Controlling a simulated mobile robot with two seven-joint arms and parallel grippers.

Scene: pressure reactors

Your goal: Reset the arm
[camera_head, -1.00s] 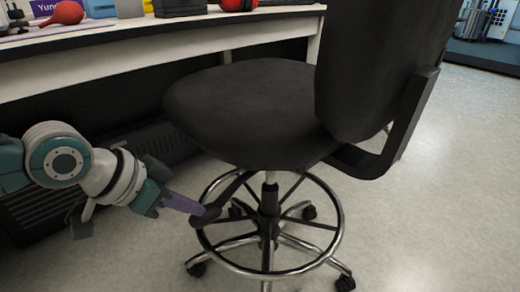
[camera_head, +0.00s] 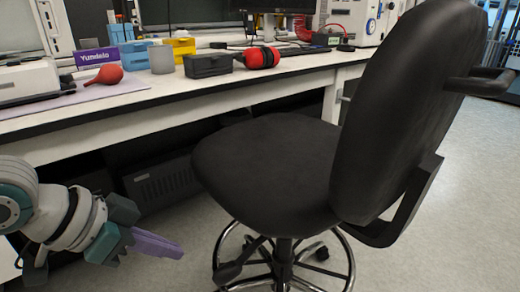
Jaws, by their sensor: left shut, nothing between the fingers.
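My left arm comes in at the lower left, white and teal. Its left gripper (camera_head: 158,245) has purple fingers that point right; they are shut with nothing between them. The gripper is below the bench, in front of its dark underside and left of the chair's base. It looks apart from the chair, though the depth gap is hard to judge. My right gripper is out of view.
A black wheeled chair (camera_head: 270,175) stands close right of the gripper. The white bench (camera_head: 120,140) runs above it, bearing a red bulb (camera_head: 107,74), a dark box (camera_head: 208,65) and red earmuffs (camera_head: 262,57). Open floor (camera_head: 440,210) lies right.

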